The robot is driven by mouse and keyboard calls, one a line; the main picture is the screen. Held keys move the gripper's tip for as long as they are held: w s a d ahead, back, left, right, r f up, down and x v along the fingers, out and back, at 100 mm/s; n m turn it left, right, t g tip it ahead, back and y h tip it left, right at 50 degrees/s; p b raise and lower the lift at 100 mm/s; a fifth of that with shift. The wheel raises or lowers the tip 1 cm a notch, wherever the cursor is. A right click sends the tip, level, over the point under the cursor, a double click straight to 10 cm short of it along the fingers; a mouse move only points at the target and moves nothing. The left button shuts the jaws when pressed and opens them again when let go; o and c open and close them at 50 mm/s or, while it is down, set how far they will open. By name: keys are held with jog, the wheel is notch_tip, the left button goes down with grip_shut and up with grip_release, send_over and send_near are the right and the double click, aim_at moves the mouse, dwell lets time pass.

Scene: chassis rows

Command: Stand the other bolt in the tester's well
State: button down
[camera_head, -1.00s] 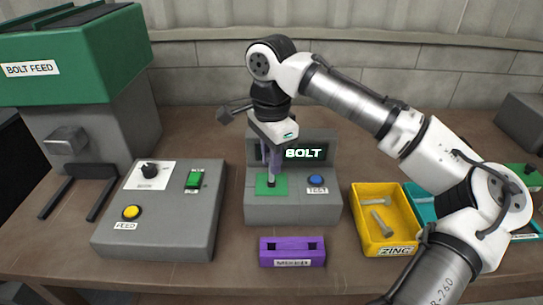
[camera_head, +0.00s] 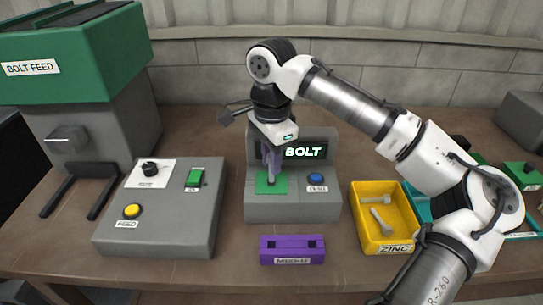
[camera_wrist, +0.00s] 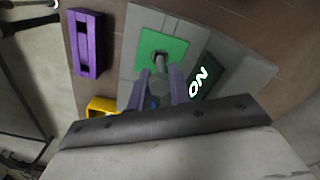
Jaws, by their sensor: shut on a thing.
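The grey tester (camera_head: 262,208) stands mid-table, with a green pad (camera_head: 262,187) around its well and a blue button on its front right. Its dark screen (camera_head: 321,152) shows BOLT, with its left part behind my gripper; two more letters, seemingly NO, show on the screen in the wrist view (camera_wrist: 199,84). My gripper (camera_head: 271,172) is over the pad, shut on a grey bolt. In the wrist view, the bolt (camera_wrist: 160,72) is between the purple fingers, its far end at the dark well opening (camera_wrist: 158,55). I cannot tell how far it is inside.
A purple two-hole block (camera_head: 292,259) labelled MIXED stands in front, its holes looking empty. A yellow ZINC bin (camera_head: 363,224) with two bolts is at right, beside a teal bin partly behind my arm. The feed control box (camera_head: 155,234) and green-topped bolt feeder (camera_head: 95,60) are at left.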

aim_at(271, 181)
jog(key=shift+f+b, duration=0.8)
jog(key=shift+f, duration=1.2)
jog(key=c, duration=1.2)
grip_release()
jog(key=shift+r, duration=0.1)
notch_tip(271, 181, up, 14)
jog(key=shift+f, duration=0.1)
jog(key=shift+c, duration=0.2)
